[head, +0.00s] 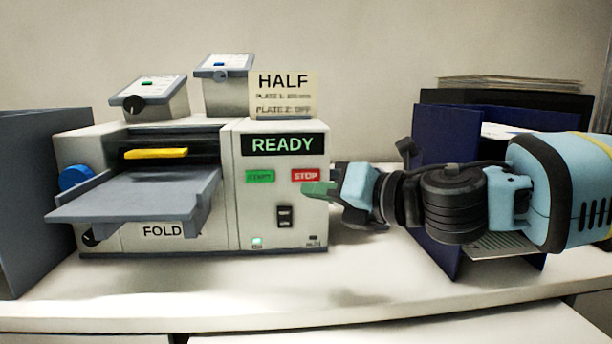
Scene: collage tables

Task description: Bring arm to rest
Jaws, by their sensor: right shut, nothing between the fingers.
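My right arm (455,205) comes in from the right, held out level above the table. Its gripper (318,190) is shut and empty, with greenish fingertips in front of the right part of the folding machine's front panel, just below the red STOP button (305,175). I cannot tell whether the fingertips touch the panel. The folding machine (225,200) is beige, with a READY display (283,145), a green START button (260,177) and a black switch (285,216). My left gripper is not in view.
The machine's grey tray (140,195) juts forward at left. A card reading HALF (284,93) stands on top, near two small grey boxes (150,98) (224,85). Dark blue folders (440,150) stand behind my arm. A grey panel (35,190) stands far left. The white table (350,290) is clear in front.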

